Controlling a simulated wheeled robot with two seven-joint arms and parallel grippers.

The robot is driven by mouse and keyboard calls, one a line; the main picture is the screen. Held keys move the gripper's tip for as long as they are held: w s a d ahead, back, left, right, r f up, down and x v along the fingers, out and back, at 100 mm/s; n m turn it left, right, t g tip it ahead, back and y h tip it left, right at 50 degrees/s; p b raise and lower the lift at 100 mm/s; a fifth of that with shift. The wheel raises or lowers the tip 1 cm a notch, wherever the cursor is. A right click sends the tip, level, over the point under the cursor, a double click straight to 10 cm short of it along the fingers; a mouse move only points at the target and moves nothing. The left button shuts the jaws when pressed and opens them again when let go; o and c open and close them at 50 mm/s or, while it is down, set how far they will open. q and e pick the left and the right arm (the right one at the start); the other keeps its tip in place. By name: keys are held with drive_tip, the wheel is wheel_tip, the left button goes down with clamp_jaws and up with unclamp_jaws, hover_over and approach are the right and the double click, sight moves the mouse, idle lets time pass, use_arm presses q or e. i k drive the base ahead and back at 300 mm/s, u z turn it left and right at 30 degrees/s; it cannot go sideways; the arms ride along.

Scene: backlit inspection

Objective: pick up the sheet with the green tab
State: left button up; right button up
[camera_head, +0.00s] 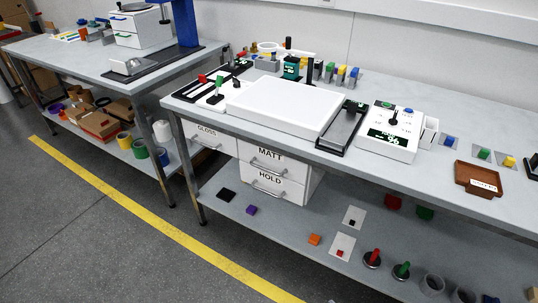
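A small green block or tab (484,153) stands on what looks like a thin grey sheet (492,161) lying flat on the right part of the bench top. A similar blue tab (450,141) is to its left and a yellow tab (508,161) to its right. The sheets' edges are faint against the grey bench, so I cannot tell their exact outlines. Neither of my grippers shows in the head view.
A brown tray (478,179) lies just in front of the green tab. A white box with a dark display (391,131) and a white light panel (286,107) stand further left. The lower shelf (285,234) holds small coloured blocks and white cards.

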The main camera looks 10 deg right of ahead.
sight(479, 152)
drive_tip(key=z, duration=1.7)
drive_tip(key=k, duration=0.65)
drive_tip(key=z, duration=0.35)
drive_tip(key=i, duration=1)
drive_tip(key=u, duration=0.1)
